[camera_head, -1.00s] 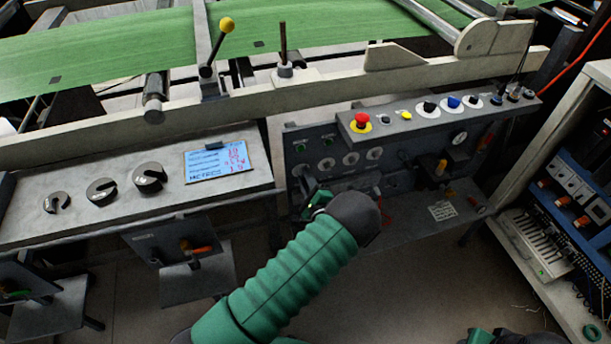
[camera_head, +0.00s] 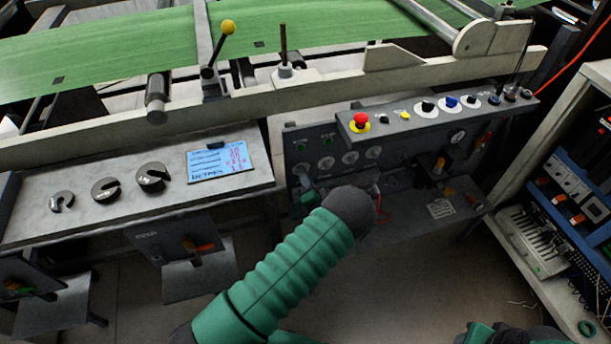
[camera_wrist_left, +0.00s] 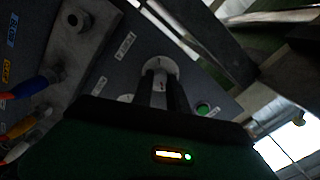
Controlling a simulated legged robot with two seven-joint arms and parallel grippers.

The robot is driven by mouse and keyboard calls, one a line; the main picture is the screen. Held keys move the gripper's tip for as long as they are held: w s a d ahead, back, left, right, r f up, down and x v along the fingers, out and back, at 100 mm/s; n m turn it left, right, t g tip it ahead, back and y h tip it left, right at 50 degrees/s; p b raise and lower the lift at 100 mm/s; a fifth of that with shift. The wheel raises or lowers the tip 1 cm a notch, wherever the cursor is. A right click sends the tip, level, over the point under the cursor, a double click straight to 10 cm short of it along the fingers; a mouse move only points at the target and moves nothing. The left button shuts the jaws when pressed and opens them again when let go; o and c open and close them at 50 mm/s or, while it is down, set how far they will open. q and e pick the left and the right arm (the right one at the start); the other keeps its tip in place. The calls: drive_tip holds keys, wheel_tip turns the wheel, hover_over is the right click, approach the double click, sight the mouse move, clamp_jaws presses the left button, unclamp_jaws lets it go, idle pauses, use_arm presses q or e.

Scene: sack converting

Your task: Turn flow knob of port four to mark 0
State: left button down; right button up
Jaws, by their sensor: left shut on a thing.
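My left gripper (camera_head: 303,178) is at the left end of this row. In the left wrist view, its two dark fingers (camera_wrist_left: 160,92) are shut on a pale flow knob (camera_wrist_left: 158,76) in front of a white dial disc (camera_wrist_left: 158,64). The fingers hide much of the knob, and the dial mark is too small to read.
A red emergency button (camera_head: 361,120) and several small knobs line the ledge above the panel. Coloured plugs and cables (camera_wrist_left: 25,125) lie left of the gripper in the wrist view. A blue screen (camera_head: 220,162) is to the left; an open cabinet (camera_head: 545,250) stands right.

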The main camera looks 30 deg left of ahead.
use_arm(q)
drive_tip(key=shift+s+f+n+y+b, duration=0.15)
drive_tip(key=shift+n+b, duration=0.6)
drive_tip(key=shift+n, duration=4.7)
drive_tip(key=shift+f+n+y+b, duration=0.1)
drive_tip(key=shift+n+b, duration=0.6)
drive_tip(key=shift+n, duration=4.8)
drive_tip(key=shift+s+f+n+y+b, duration=0.15)
drive_tip(key=shift+n+b, duration=0.6)
drive_tip(key=shift+n, duration=4.7)
drive_tip(key=shift+w, duration=0.1)
drive_tip(key=c, duration=1.3)
unclamp_jaws()
drive_tip(key=shift+w+a, duration=0.1)
drive_tip(key=shift+r, duration=0.1)
